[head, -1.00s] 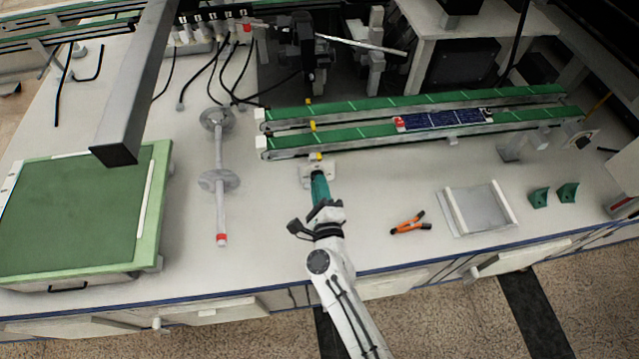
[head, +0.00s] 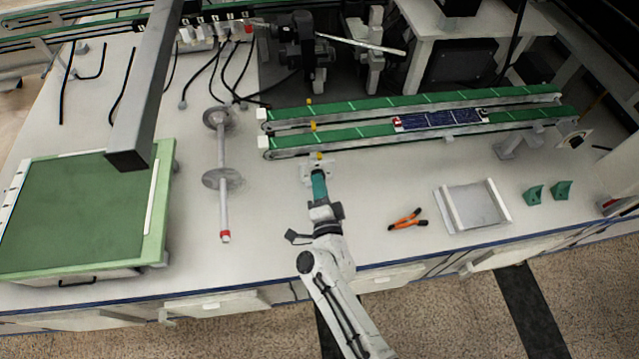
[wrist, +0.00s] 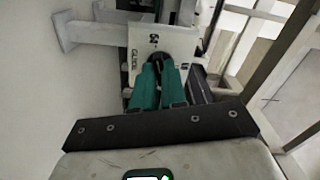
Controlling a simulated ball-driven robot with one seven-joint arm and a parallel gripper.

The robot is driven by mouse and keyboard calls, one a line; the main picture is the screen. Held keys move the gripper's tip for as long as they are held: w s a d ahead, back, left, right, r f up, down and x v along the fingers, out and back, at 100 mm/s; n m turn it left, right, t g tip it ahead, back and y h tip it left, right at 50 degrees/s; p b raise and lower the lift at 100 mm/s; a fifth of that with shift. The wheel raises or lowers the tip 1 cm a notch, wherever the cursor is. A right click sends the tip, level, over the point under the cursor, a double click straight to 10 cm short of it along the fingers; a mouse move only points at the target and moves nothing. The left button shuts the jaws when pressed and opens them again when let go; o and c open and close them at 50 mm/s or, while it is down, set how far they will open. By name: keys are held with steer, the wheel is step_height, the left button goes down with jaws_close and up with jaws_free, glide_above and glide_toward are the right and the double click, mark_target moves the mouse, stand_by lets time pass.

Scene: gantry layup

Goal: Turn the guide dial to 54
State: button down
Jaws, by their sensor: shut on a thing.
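The guide dial (wrist: 154,58) is a dark round knob on a white plate (wrist: 138,42) marked "GUIDE", seen in the wrist view. In the head view the plate (head: 308,173) stands at the front of the green conveyor, left of the table's middle. My gripper (wrist: 158,75) has teal fingers that reach the plate and are shut on the dial, covering its lower part. In the head view my gripper (head: 318,180) points away from me at the plate. The dial's number and pointer cannot be read.
Two green conveyor rails (head: 380,133) run behind the plate, with a dark blue solar panel (head: 440,119) on them. Orange-handled pliers (head: 407,220) and a grey tray (head: 473,206) lie to the right. A grey rod with discs (head: 222,180) lies to the left.

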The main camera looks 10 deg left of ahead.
steer(key=shift+s+f+n, duration=0.1)
steer(key=shift+n, duration=0.2)
steer(key=c, duration=1.2)
jaws_free()
steer(key=p+v, duration=0.1)
steer(key=v, duration=0.9)
steer(key=shift+s+d+p, duration=0.1)
steer(key=shift+s+p, duration=0.25)
